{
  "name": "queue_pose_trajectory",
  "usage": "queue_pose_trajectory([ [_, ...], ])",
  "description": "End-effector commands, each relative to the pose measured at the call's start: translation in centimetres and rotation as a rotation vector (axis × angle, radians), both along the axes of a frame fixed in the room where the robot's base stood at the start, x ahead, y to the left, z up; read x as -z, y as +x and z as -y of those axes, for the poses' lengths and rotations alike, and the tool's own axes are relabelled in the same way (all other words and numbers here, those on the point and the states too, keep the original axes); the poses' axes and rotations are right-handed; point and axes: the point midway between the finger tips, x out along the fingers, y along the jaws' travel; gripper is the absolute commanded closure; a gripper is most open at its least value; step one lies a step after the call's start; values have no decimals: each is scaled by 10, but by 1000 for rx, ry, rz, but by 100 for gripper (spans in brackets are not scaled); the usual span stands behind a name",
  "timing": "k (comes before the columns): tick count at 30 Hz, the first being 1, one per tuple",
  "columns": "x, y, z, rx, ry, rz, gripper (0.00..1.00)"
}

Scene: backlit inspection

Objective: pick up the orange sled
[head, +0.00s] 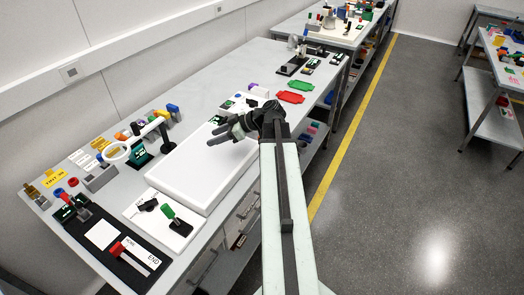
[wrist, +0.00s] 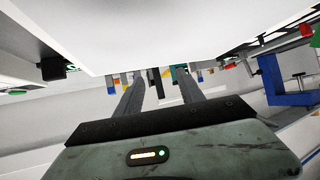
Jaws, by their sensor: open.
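No thing is clearly recognisable as the orange sled. A small orange piece (head: 122,135) shows among the coloured parts at the back left of the bench, but I cannot tell whether it is the sled. My gripper (head: 211,135) is open and empty above the white light panel (head: 180,172), its fingers pointing left toward the wall side. In the wrist view, my two fingers (wrist: 159,74) are spread apart, with small coloured parts in the distance beyond them. The panel fills the top of that view.
A black strip with a red handle (head: 117,248) lies at the near left. Red (head: 291,97) and green (head: 302,86) flat trays lie farther along the bench.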

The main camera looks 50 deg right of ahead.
Motion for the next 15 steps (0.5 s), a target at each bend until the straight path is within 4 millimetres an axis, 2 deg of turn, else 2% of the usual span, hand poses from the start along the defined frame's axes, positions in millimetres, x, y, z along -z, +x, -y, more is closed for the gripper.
queue_pose_trajectory([
  [1,16,-21,50,81,8,33,55],
  [3,20,-52,104,177,16,67,55],
  [6,27,-94,159,284,21,90,55],
  [10,31,-127,194,361,21,95,55],
  [12,31,-135,201,377,21,95,55],
  [15,31,-135,202,379,20,94,55],
])
